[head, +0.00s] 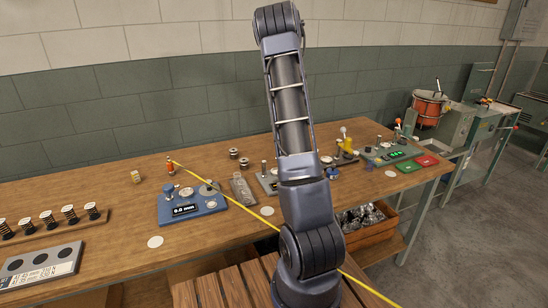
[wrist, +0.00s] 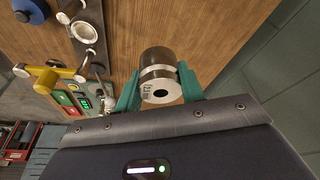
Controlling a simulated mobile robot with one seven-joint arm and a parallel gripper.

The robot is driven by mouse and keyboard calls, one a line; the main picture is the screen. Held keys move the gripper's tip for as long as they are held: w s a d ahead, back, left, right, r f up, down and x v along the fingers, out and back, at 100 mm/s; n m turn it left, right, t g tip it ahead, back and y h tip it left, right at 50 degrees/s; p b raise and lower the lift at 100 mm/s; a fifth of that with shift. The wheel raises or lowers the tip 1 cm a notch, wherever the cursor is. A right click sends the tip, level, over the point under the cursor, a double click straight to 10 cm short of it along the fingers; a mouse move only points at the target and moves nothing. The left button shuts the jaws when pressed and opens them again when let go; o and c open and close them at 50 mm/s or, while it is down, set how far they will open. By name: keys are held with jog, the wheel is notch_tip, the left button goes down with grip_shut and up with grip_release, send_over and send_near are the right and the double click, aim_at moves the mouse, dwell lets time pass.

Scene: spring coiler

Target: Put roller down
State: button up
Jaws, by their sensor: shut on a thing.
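In the wrist view, my gripper (wrist: 160,86) has its two teal fingers shut on a roller (wrist: 158,57). The roller is a short metal cylinder with a dark brownish side, a pale band and a light end face with a dark hole and small print. Its end face points towards the wrist camera. Wooden table top (wrist: 205,25) lies behind it; I cannot tell whether the roller touches it. In the head view my arm hides the gripper and the held roller. Two similar dark rollers (head: 233,153) (head: 244,163) stand on the wooden table there.
A blue gauge block (head: 192,204) reading 0.0 mm and a yellow wire (head: 235,204) lie on the table. A rack of springs (head: 55,222) is at the left. The wrist view shows a device with green digits (wrist: 84,103) and a yellow handle (wrist: 46,80) left of the roller.

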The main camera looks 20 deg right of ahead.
jog(key=s+a+n+t, duration=0.15)
jog(key=a+n, duration=0.25)
jog(key=a, duration=1.4)
send_near(268, 162)
jog(key=shift+g+y, duration=0.25)
jog(key=shift+y, duration=0.05)
jog(key=x, duration=0.6)
jog(key=shift+w+d+r, duration=0.1)
jog(key=shift+w+d, duration=0.15)
jog(key=shift+w, duration=0.05)
jog(key=o, duration=1.3)
jog(key=shift+c, duration=0.2)
